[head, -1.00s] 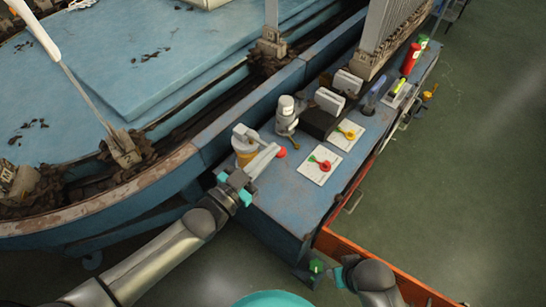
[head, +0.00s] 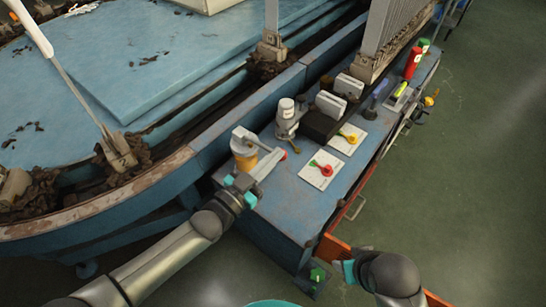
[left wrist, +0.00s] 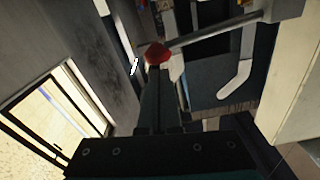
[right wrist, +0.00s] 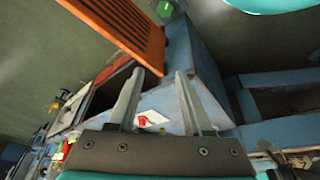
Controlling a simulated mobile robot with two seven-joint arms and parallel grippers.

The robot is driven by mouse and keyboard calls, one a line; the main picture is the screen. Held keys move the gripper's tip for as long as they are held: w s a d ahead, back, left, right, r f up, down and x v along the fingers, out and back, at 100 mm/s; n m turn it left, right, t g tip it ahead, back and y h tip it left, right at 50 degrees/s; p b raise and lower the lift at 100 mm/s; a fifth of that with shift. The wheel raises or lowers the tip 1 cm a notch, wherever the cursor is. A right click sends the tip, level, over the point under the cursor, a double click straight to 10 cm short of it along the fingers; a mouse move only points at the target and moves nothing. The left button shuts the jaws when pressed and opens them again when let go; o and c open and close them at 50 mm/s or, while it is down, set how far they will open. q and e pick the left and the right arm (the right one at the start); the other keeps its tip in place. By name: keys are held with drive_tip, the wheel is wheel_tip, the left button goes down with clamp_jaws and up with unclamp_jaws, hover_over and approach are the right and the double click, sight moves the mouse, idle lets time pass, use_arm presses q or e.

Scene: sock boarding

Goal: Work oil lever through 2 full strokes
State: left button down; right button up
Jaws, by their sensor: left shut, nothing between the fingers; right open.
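The oil lever is a thin rod with a red knob (head: 284,156), beside the orange-yellow oil cup (head: 244,158) on the blue bench. In the left wrist view the red knob (left wrist: 157,53) is right at my fingertips, and the lever rod (left wrist: 215,33) runs from it to the upper right. My left gripper (head: 273,162) is shut with nothing in it. Its tips are at the knob; whether they touch I cannot tell. In the head view the fingers partly hide the knob. My right gripper (right wrist: 157,78) is open and empty, low by the bench's near end.
An orange drawer (right wrist: 130,30) stands out from the bench near my right gripper. White cards with a red valve (head: 325,170) and a yellow valve (head: 350,138) lie right of the lever. A grey bottle-topped unit (head: 287,118) stands behind it. The floor at right is clear.

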use_arm(q)
wheel_tip(320, 180, down, 7)
drive_tip(key=m+b, duration=0.4)
drive_tip(key=m, duration=0.1)
drive_tip(key=shift+s+d+r, duration=0.15)
use_arm(e)
wheel_tip(320, 180, up, 5)
drive_tip(key=w+a+t+y, duration=0.1)
drive_tip(key=w+a+t, duration=0.1)
drive_tip(key=shift+w+a+t, duration=0.15)
drive_tip(key=shift+t, duration=0.25)
drive_tip(key=shift+r, duration=0.1)
